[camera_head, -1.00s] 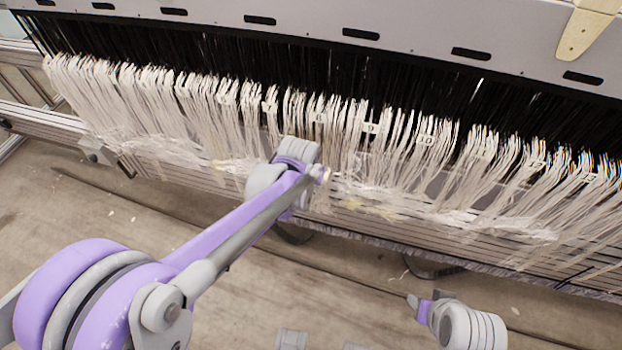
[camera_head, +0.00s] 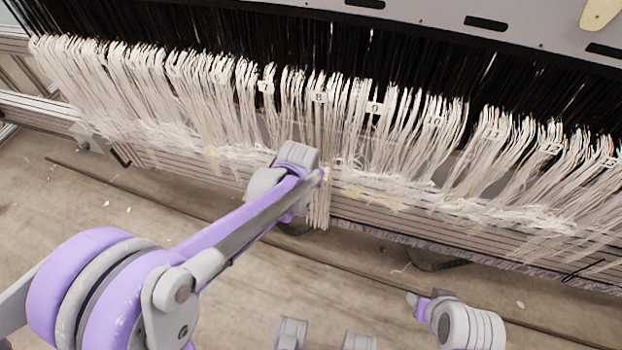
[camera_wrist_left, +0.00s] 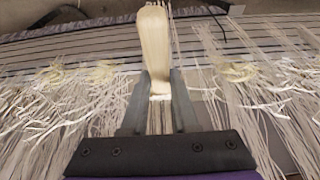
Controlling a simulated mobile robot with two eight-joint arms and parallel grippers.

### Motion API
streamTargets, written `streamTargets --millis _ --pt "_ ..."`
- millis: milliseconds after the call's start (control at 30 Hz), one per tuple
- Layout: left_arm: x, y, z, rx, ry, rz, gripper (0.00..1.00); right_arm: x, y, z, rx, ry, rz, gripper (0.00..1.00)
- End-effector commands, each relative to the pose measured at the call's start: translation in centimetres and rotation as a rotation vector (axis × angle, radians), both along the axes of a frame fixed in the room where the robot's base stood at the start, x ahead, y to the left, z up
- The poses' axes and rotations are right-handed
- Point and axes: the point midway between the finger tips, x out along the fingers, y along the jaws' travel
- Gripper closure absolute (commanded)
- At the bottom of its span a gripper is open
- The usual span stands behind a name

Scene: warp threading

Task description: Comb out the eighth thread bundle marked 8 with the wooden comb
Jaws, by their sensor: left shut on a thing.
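The bundle marked 8 (camera_head: 318,97) hangs in the middle of the thread row in the head view. Its pale threads run straight down past my left gripper (camera_head: 322,178), and their ends hang below it. In the left wrist view my left gripper (camera_wrist_left: 160,85) is shut on the pale wooden comb (camera_wrist_left: 153,45). The comb's rounded end points up in that picture; its teeth cannot be made out. In the head view the comb is mostly hidden at the gripper. My right gripper (camera_head: 413,299) is low on the right, away from the threads; its jaws are unclear.
Bundle 7 (camera_head: 266,87) and bundle 9 (camera_head: 375,107) hang close on either side. Tangled white threads lie along the slatted beam (camera_head: 400,222). A pale wooden piece (camera_head: 600,12) is at the top right on the loom's grey panel (camera_head: 430,12). The floor in front is open.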

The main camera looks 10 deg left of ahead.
Motion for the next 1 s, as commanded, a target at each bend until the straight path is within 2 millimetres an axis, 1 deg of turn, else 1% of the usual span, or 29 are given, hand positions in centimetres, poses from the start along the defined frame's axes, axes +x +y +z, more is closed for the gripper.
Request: streamTargets --millis 33,100,467,567,800,900,1000 --pt "0.1 0.0 -0.9 0.000 -0.002 0.000 1.00 0.0 0.0 -0.8 0.000 0.003 0.000 0.50" --pt "0.1 0.0 -1.4 0.000 -0.002 0.000 1.00 0.1 0.0 -1.1 0.000 0.004 0.000 0.50" --pt "-0.1 0.0 -1.3 0.000 -0.002 0.000 1.00 0.1 0.0 -0.9 0.000 0.003 0.000 0.50" --pt "-0.7 0.0 -1.3 0.000 -0.002 0.000 1.00 0.1 0.0 -0.8 0.000 0.003 0.000 0.50" --pt "-3.4 0.1 -1.2 0.000 0.000 0.000 1.00 0.0 0.0 -0.4 0.000 0.001 0.000 0.50" --pt "-4.0 0.1 -1.3 0.000 0.000 0.000 1.00 0.0 0.0 -0.3 0.000 0.001 0.000 0.50" --pt "-4.1 0.1 -1.3 0.000 0.001 0.000 1.00 0.0 0.0 -0.4 0.000 0.001 0.000 0.50"
